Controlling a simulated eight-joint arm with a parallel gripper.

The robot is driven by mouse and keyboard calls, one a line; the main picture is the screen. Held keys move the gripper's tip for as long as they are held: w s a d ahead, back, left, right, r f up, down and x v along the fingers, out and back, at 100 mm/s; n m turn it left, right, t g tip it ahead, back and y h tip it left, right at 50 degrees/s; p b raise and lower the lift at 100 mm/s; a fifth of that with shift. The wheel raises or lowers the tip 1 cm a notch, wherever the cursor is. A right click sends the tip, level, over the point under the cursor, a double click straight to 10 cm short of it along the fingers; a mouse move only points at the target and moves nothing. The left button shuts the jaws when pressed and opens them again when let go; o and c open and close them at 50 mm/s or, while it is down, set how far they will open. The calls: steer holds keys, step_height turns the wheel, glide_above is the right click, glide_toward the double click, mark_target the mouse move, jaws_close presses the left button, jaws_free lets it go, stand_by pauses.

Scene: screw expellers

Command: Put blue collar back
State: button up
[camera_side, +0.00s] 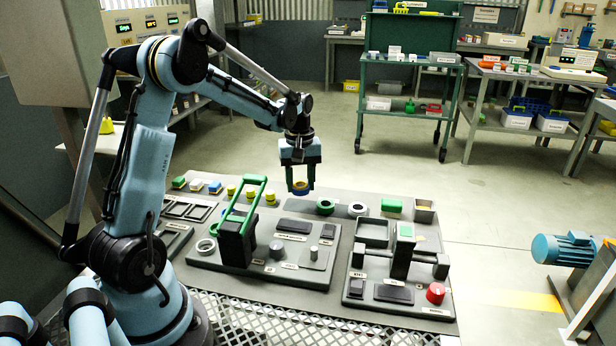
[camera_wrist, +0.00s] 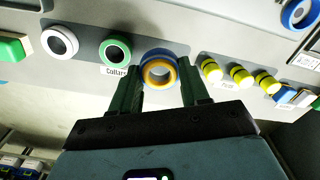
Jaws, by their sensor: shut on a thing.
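The blue collar (camera_side: 300,192) is a blue ring with a yellow-orange inner ring. My gripper (camera_side: 300,186) is shut on it and holds it above the back part of the grey bench in the side view. In the wrist view the collar (camera_wrist: 160,52) shows between the two green fingers of my gripper (camera_wrist: 160,90). There it appears in line with a green collar (camera_wrist: 104,52) and a white collar (camera_wrist: 46,42), to the right of the "Collars" label. The gap between the held collar and the bench is hard to judge.
Several yellow pegs (camera_side: 250,195) stand left of the held collar. The green collar (camera_side: 325,212) and white ring (camera_side: 358,216) lie to its right. A tall green handle (camera_side: 262,192) on a black block (camera_side: 236,243) rises in front. Another blue ring (camera_wrist: 289,16) shows in the wrist view.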

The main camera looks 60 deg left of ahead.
mark_target(297, 206)
steer(key=shift+a+f, duration=0.8)
steer(key=shift+a, duration=0.25)
steer(key=shift+f, duration=1.85)
steer(key=o, duration=1.2)
steer(key=shift+f, duration=0.15)
